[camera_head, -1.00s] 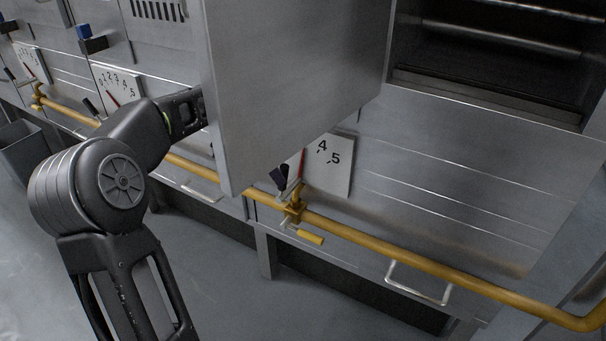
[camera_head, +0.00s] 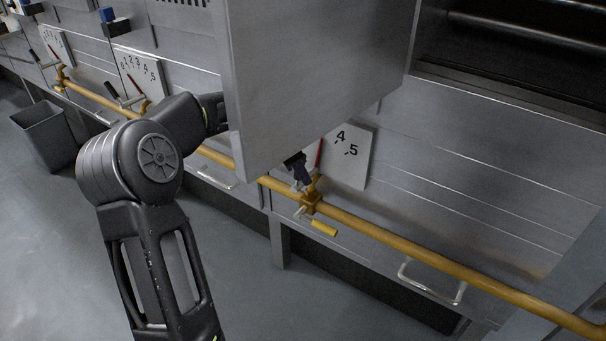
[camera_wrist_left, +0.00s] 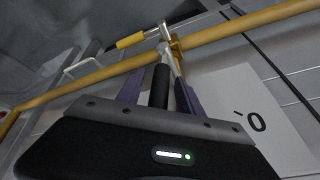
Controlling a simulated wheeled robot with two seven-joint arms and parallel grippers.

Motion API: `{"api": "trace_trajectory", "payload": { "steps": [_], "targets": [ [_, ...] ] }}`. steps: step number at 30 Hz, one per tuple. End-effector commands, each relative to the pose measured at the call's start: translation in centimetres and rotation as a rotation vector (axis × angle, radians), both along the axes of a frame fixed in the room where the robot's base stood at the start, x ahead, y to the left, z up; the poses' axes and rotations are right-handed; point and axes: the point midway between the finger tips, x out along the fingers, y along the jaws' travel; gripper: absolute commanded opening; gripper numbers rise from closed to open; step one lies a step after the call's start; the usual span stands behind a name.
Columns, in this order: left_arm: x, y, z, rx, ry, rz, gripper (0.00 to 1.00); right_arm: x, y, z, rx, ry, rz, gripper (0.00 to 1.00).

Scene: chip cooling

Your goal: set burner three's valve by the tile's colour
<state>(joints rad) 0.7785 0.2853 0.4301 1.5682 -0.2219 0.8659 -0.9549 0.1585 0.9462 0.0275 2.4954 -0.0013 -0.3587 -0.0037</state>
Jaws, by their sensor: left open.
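The gas valve (camera_head: 309,200) sits on the yellow pipe, below a white dial plate (camera_head: 352,160) with 4 and 5 showing and a red pointer line (camera_head: 319,153). A steel door hides the rest of the plate. My left gripper (camera_head: 298,168) shows only as dark fingertips past the door's lower edge, at the valve's lever. In the left wrist view, the black lever handle (camera_wrist_left: 159,86) stands between the two open purple fingers (camera_wrist_left: 160,92). The plate (camera_wrist_left: 255,110) shows a 0 there. I cannot make out a coloured tile. My right gripper is out of view.
The big open steel door (camera_head: 320,75) hangs in front of my left forearm. The yellow pipe (camera_head: 400,240) runs along the fronts, with a small yellow handle (camera_head: 324,229) below the valve. A grey bin (camera_head: 45,135) stands at left; the floor is clear.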

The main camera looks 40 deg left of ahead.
Motion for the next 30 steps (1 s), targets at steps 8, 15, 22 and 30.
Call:
{"api": "trace_trajectory", "payload": {
  "steps": [8,15,22,30],
  "targets": [
    [0.8,-0.3,-1.9,-0.001,-0.001,0.000,0.43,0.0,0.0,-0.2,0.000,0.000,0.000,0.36],
    [0.8,-0.2,-1.9,0.000,-0.001,0.000,0.41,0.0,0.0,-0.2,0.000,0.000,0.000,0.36],
    [0.8,-0.2,-1.9,-0.001,-0.001,0.000,0.22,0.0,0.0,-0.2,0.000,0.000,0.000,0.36],
    [0.8,-0.2,-1.9,-0.001,-0.001,0.000,0.00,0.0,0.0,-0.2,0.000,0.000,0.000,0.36]
  ]
}}
